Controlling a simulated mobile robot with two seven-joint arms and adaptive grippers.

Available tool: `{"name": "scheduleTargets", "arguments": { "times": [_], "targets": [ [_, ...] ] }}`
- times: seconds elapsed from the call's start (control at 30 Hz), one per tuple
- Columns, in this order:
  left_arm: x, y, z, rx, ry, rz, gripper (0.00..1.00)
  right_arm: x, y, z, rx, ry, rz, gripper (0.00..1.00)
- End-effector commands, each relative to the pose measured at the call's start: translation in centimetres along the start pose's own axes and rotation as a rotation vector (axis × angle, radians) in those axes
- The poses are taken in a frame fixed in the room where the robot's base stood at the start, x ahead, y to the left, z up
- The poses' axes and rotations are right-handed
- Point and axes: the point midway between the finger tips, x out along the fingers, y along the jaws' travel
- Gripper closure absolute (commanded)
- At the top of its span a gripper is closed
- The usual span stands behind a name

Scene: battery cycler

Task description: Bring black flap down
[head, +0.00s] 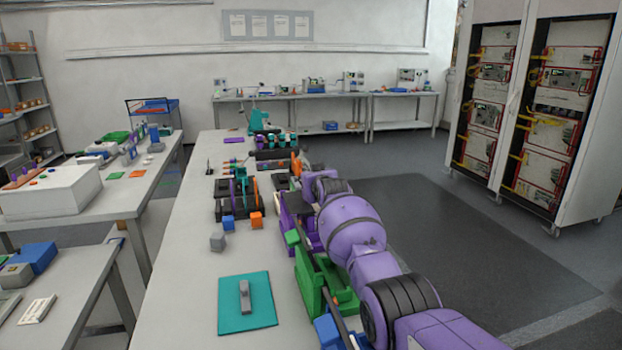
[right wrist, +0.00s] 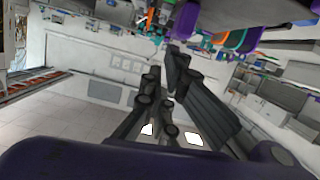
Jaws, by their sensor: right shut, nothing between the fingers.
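I cannot pick out the black flap with certainty. A cluster of dark parts with purple, teal and orange discs (head: 238,196) stands on the long bench, and a dark rack of teal-topped pieces (head: 277,155) stands behind it. My right arm reaches in from the lower right of the head view, its wrist close to the right side of these parts. My right gripper (right wrist: 163,68) shows dark fingers in the right wrist view, shut and empty. Its fingertips are hard to make out in the head view. My left gripper is not in view.
The long grey bench (head: 183,270) holds a teal mat (head: 247,303) with a grey piece, small blue, orange and grey blocks, and green bins (head: 310,285) along its right edge, beside my arm. The bench's left front is clear. Tall equipment racks (head: 540,110) stand at right.

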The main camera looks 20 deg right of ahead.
Motion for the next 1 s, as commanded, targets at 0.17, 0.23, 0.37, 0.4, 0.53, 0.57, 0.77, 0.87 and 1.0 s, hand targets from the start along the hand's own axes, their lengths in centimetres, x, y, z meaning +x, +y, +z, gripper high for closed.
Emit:
{"name": "scheduleTargets", "arguments": {
  "times": [0.17,0.23,0.37,0.4,0.53,0.57,0.77,0.87,1.0],
  "targets": [
    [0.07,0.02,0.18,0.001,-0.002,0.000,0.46,0.11,0.17,0.44,0.003,-0.001,-0.001,1.00],
    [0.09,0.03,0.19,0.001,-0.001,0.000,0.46,0.13,0.24,0.52,0.003,0.000,-0.001,1.00],
    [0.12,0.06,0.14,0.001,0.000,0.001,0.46,0.15,0.34,0.61,0.003,0.000,0.000,1.00],
    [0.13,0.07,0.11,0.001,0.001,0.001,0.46,0.16,0.36,0.62,0.003,0.000,0.000,1.00],
    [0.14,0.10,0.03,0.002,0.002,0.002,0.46,0.16,0.37,0.62,0.003,0.001,0.000,1.00],
    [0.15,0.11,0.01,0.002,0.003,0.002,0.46,0.15,0.38,0.61,0.003,0.001,0.000,1.00],
    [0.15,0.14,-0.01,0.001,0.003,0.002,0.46,0.15,0.37,0.59,0.003,0.001,0.000,1.00],
    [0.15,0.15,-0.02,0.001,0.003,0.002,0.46,0.15,0.36,0.59,0.003,0.001,0.000,1.00],
    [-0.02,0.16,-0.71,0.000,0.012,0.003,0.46,-0.21,0.45,-0.21,0.003,0.003,0.000,1.00]
  ]
}}
